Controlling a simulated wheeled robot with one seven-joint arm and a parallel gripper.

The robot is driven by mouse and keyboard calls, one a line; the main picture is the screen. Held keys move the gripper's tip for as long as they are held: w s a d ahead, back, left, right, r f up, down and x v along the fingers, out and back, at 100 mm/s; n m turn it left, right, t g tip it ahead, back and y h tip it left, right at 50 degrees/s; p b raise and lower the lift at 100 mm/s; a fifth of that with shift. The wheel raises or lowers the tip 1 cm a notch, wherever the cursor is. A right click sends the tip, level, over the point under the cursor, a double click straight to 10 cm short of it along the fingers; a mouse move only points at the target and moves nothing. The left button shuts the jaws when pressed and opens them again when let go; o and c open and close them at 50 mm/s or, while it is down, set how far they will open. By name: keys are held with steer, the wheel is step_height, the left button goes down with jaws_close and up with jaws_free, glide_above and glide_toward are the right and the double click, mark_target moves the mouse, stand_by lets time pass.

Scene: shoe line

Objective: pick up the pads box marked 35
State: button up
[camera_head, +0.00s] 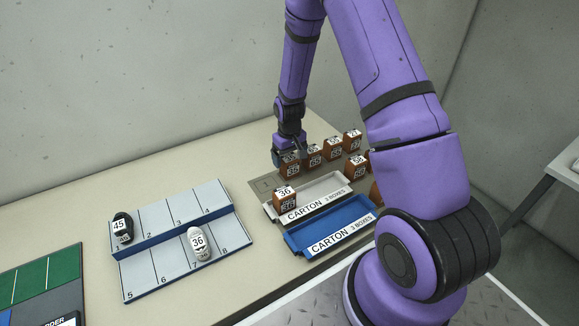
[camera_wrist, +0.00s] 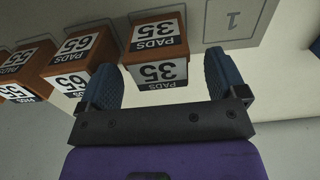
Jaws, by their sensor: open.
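The pads box marked 35 (camera_wrist: 158,52) is brown with white labels and stands between the two fingers of my gripper (camera_wrist: 160,88) in the wrist view, with its label upside down. My gripper is open, one finger on each side of the box, and I cannot tell whether either finger touches it. In the head view my gripper (camera_head: 290,157) is low at the back of the table, over the left end of the row of boxes. The 35 box (camera_head: 290,168) shows there just below it, its top partly hidden by the gripper.
A box marked 65 (camera_wrist: 80,60) stands close beside the 35 box, with another (camera_wrist: 25,68) beyond. A grey carton tray (camera_head: 328,188) holding a box marked 36 (camera_head: 284,197) and a blue carton tray (camera_head: 345,222) lie in front. A numbered shoe rack (camera_head: 175,268) stands left.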

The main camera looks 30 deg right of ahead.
mark_target(289, 157)
steer(key=shift+w+f, duration=0.1)
steer(key=shift+f, duration=1.4)
steer(key=c, duration=1)
